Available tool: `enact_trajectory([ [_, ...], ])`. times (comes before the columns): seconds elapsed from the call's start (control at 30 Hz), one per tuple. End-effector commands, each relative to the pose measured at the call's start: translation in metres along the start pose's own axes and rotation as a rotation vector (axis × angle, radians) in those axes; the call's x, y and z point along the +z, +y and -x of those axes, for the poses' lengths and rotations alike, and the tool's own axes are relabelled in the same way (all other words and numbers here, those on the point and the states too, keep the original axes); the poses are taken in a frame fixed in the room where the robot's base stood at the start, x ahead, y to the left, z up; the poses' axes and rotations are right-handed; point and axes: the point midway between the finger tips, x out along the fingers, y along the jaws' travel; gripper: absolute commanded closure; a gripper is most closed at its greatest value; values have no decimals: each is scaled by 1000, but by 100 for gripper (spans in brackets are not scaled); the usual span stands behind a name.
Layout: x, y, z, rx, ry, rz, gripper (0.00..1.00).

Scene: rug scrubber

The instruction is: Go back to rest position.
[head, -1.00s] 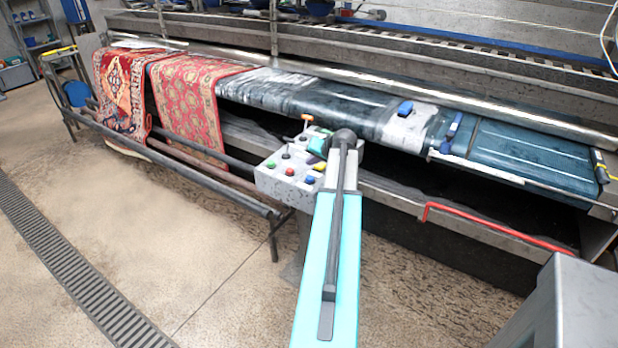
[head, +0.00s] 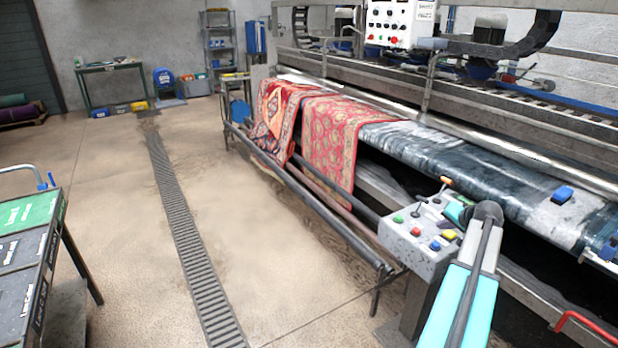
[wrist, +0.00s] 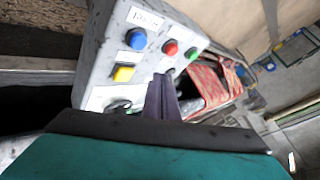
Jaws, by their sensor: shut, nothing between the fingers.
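My gripper (wrist: 162,97) shows in the wrist view as dark fingers held together, with nothing between them. It is in front of the grey control box (wrist: 112,62), which has blue, yellow, red and green buttons and a dark knob. I cannot tell whether the fingertips touch the box. In the head view the control box (head: 408,246) stands on a post beside the machine. My teal arm reaches up to it at the lower right and hides part of it, and the gripper is mostly hidden there.
Two red patterned rugs (head: 338,128) hang over the machine's front rollers. A red bar (head: 590,325) is at the lower right. The floor around the drain grate (head: 185,235) is clear.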

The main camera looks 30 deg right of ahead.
Motion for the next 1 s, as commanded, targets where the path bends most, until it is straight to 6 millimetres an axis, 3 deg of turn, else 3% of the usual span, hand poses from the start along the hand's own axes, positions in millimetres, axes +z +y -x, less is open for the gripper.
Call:
enact_trajectory([
  [0.17,5,-14,-6,-10,-10,13,100],
  [0.37,39,-53,-38,-40,-66,52,100],
  [0.67,148,-123,-106,-90,-218,127,100],
  [1.0,301,-175,-156,-107,-405,237,100],
])
